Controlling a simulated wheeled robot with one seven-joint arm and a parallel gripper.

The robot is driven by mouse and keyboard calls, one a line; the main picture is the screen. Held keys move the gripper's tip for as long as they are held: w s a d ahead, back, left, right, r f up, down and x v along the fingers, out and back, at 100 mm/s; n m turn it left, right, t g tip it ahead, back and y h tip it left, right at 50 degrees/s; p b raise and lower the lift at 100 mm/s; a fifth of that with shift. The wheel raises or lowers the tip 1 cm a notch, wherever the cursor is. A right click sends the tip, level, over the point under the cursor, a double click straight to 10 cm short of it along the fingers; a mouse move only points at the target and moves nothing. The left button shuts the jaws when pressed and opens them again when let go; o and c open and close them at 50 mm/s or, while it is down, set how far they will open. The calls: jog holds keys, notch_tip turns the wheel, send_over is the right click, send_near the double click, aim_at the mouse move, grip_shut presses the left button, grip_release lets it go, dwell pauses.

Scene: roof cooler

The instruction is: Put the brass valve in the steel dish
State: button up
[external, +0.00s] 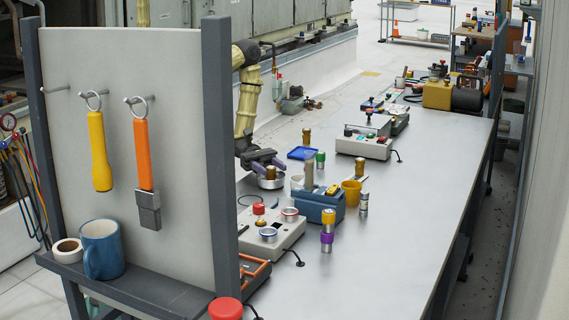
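My gripper (268,165) is at the left edge of the bench, its dark fingers low over a round steel dish (271,183). A small brass-coloured piece, likely the brass valve (271,173), shows between or just below the fingertips, at the dish. It is too small to tell whether the fingers grip it or whether it touches the dish. The far side of the dish is hidden by the gripper.
Close to the right stand a tall brass-grey cylinder (309,173), a blue box (320,203) and a yellow cup (351,191). A blue tray (302,153) lies behind. A grey control box (272,229) is in front. The pegboard panel (130,150) stands left. The bench's right side is clear.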

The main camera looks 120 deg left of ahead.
jog(key=shift+r, duration=0.25)
jog(key=b+v, duration=0.2)
jog(key=v, duration=1)
jog(key=shift+f+b, duration=0.1)
jog(key=shift+b, duration=0.25)
jog(key=shift+d, duration=0.1)
